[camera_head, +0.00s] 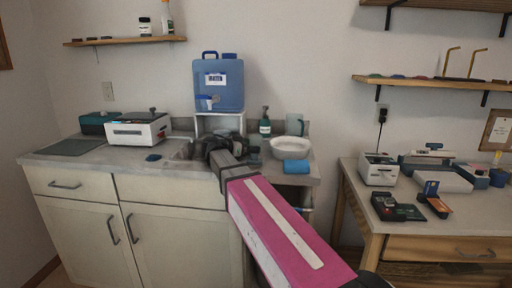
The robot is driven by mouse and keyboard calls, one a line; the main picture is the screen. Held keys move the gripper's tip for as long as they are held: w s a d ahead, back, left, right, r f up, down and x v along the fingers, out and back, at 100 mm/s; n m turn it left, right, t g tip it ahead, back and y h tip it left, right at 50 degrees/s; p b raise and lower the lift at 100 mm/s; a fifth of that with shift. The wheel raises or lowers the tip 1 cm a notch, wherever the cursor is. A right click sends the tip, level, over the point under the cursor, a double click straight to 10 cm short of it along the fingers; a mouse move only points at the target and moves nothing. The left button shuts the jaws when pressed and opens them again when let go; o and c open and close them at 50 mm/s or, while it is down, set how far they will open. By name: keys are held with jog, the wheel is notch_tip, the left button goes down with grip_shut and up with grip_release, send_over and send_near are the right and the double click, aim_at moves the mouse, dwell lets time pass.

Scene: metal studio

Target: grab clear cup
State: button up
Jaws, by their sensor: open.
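My pink and white arm reaches in from the lower right to the counter. My dark gripper (212,146) is at its far end, over the sink area in front of the blue water jug. It is open, but its fingers are small and partly hidden by the wrist. A pale, greenish, see-through upright shape (295,124) stands at the back right of the counter, behind the white bowl. It may be the clear cup, but it is too small to be sure. My gripper is apart from it, to its left. Anything directly behind the gripper is hidden.
The blue water jug (218,83) stands on a white stand. Right of my gripper are a dark green bottle (265,127), a white bowl (290,147) and a blue sponge-like block (296,167). A white device (138,130) stands left. A cluttered wooden desk (359,184) is at the right.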

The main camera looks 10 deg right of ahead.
aim_at(262, 137)
jog(key=shift+x, duration=0.95)
jog(key=c, duration=1)
jog(key=shift+c, duration=0.2)
jog(key=shift+r, duration=0.2)
jog(key=shift+r, duration=1.6)
jog(key=shift+s+a+r, duration=0.1)
jog(key=shift+s+r, duration=0.05)
jog(key=shift+r, duration=0.2)
jog(key=s+a+r, duration=0.6)
jog(key=s+a, duration=0.1)
jog(key=s, duration=0.1)
jog(key=shift+s+r, duration=0.3)
jog(key=shift+s, duration=0.05)
jog(key=shift+a, duration=0.1)
